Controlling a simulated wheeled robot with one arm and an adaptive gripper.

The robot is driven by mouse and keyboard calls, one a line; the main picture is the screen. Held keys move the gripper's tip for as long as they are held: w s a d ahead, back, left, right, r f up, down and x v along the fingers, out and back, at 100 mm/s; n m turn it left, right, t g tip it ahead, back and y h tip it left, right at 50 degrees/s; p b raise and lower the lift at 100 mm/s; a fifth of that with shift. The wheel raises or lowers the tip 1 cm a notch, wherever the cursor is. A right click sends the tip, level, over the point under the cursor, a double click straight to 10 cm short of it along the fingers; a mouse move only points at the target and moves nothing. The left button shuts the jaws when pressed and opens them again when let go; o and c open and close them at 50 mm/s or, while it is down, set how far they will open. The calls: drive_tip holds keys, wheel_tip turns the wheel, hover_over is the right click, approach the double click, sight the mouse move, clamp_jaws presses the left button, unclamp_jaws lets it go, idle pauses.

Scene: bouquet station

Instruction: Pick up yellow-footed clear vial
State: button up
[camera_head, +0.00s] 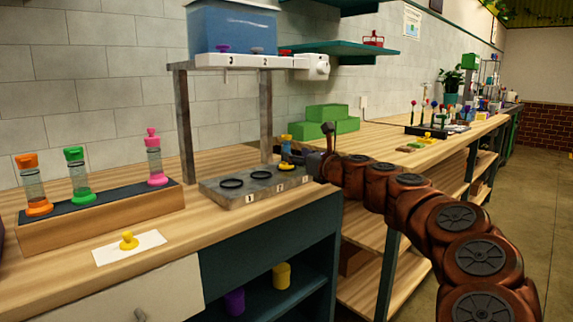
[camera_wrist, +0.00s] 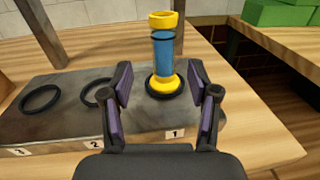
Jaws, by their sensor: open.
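The yellow-footed vial (camera_wrist: 162,55) stands upright in the ring by label 1 on the grey plate in the wrist view. It has a yellow rim and foot, and its body looks blue rather than empty. In the head view the vial (camera_head: 286,146) is small at the plate's right end, close to my gripper. My gripper (camera_wrist: 160,84) is open, its purple-padded fingers spread to the left and right of the vial's lower part. Both fingers look apart from it. In the head view the arm hides part of the gripper.
The grey plate (camera_wrist: 50,122) has two empty black rings left of the vial. A blue tank (camera_head: 232,28) sits on a shelf above. A wooden rack (camera_head: 100,220) holds orange, green and pink vials. Green blocks (camera_head: 332,118) stand behind. A yellow piece (camera_head: 128,241) lies on a white card.

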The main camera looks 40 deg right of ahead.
sight(290, 166)
drive_tip(key=shift+w+d+f+b, duration=0.2)
drive_tip(key=shift+w+b, duration=0.1)
drive_tip(key=shift+w, duration=0.35)
drive_tip(key=shift+w+d+f+b, duration=0.1)
drive_tip(key=shift+w+d+b, duration=0.15)
drive_tip(key=shift+w, duration=0.45)
drive_tip(key=shift+w+d+f+b, duration=0.15)
drive_tip(key=shift+w+b, duration=0.15)
drive_tip(key=shift+w, duration=0.35)
drive_tip(key=shift+w+d+r, duration=0.1)
drive_tip(key=shift+w+r, duration=0.1)
drive_tip(key=shift+w, duration=0.65)
clamp_jaws()
